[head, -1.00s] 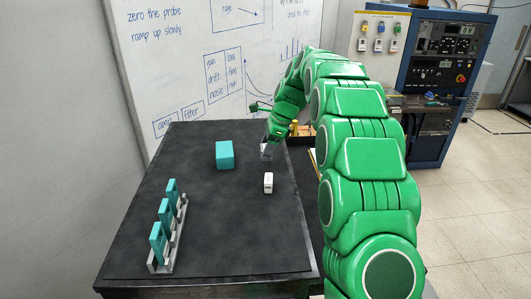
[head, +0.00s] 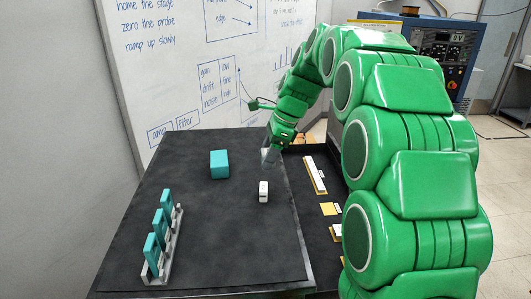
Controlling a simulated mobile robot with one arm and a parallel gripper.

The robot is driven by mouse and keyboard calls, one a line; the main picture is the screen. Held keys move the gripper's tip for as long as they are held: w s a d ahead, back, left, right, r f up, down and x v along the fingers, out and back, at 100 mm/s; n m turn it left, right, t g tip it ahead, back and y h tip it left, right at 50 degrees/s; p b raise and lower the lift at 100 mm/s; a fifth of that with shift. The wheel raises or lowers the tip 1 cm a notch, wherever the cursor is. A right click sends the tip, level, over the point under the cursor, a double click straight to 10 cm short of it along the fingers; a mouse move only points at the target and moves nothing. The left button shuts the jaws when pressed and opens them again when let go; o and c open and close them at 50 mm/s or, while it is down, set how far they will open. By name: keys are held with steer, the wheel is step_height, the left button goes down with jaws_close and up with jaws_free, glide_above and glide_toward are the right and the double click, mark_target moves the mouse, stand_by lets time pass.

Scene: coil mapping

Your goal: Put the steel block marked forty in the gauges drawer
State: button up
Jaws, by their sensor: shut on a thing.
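My gripper (head: 270,152) is at the right rear of the dark table, shut on a small grey steel block (head: 268,157). The block is mostly hidden by the fingers, and no marking on it can be read. It is at or just above the table top; I cannot tell which. A dark open drawer or tray (head: 309,222) shows to the right of the table, partly behind my arm. I cannot read a name on it.
A small white block (head: 263,191) stands on the table (head: 215,235) in front of my gripper. A teal block (head: 219,164) is left of it. A rack with teal pieces (head: 160,245) is at the left front. White and yellow pieces (head: 315,175) lie in the dark tray.

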steer(key=shift+s+d+r, duration=0.15)
steer(key=shift+s+r, duration=0.3)
steer(key=shift+s, duration=0.4)
steer(key=shift+s+d, duration=0.1)
steer(key=shift+d, duration=0.05)
steer(key=s+d+f, duration=0.2)
steer(key=d+f, duration=0.5)
steer(key=d, duration=0.3)
steer(key=s+d+f, duration=0.3)
steer(key=d+f, duration=0.3)
steer(key=d, duration=0.4)
glide_above(324, 209)
steer(key=s+d, duration=0.1)
steer(key=f, duration=0.8)
steer(key=shift+d+f, duration=0.2)
steer(key=shift+f, duration=0.2)
steer(key=shift+w+d+f, duration=0.1)
steer(key=shift+w+f, duration=0.45)
steer(key=shift+f, duration=1.7)
steer(key=shift+f, duration=0.1)
